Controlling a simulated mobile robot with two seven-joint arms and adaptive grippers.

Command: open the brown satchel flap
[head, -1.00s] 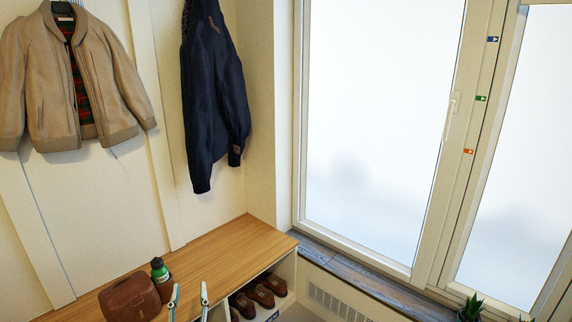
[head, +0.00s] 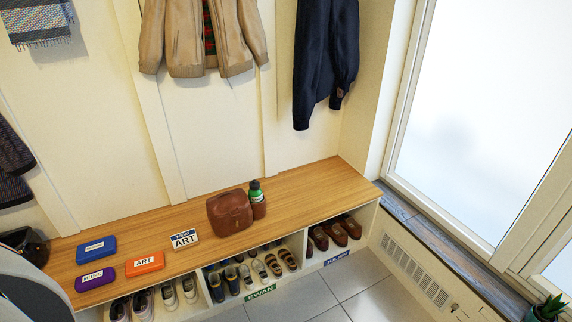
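The brown satchel (head: 230,214) stands upright on the wooden bench top, near the front edge and right of the middle. Its flap (head: 232,203) appears to hang down over the front, so the bag looks closed; the clasp is too small to make out. Neither of my grippers shows in the head view now, and nothing is seen touching the satchel.
Shoes fill the cubbies below. Jackets hang above. The bench right of the bottle is clear.

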